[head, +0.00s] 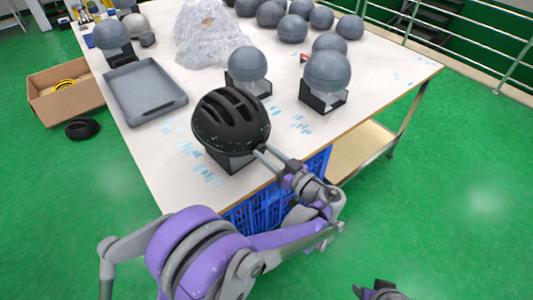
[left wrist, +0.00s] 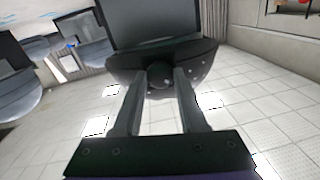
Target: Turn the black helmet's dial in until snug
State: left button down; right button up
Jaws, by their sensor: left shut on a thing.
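The black helmet (head: 230,118), with long vents and pale specks, sits over a stand with a dark base (head: 228,160) near the table's front edge. My left gripper (head: 260,151) reaches its near right rim. In the left wrist view the helmet's rim (left wrist: 205,57) crosses the top, and the dark round dial (left wrist: 160,75) lies between the tips of my left fingers (left wrist: 161,78). They are shut on the dial. How snug the helmet is cannot be seen. My right gripper (head: 376,291) is at the bottom edge, away from the table and partly cut off.
Grey balls on dark stands (head: 326,77) are behind the helmet to the right. A grey tray (head: 145,92) lies to the left. Clear wrap (head: 208,35) and several grey balls are farther back. A blue crate (head: 262,208) is below the table edge; a cardboard box (head: 62,95) stands on the floor.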

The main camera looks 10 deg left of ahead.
pick_arm(q)
jog(key=m, duration=0.4)
jog(key=shift+y, duration=0.3)
jog(key=m+b, duration=0.1)
jog(key=m, duration=0.3)
jog(key=shift+w+m+g, duration=0.1)
jog(key=shift+m+g, duration=0.2)
jog(key=shift+m, duration=0.1)
jog(key=shift+c, duration=2.2)
grip_release()
jog(key=shift+d, duration=0.1)
jog(key=v, duration=1)
jog(key=shift+s+d+f, duration=0.15)
jog(key=shift+s+d, duration=0.05)
jog(key=shift+d, duration=0.15)
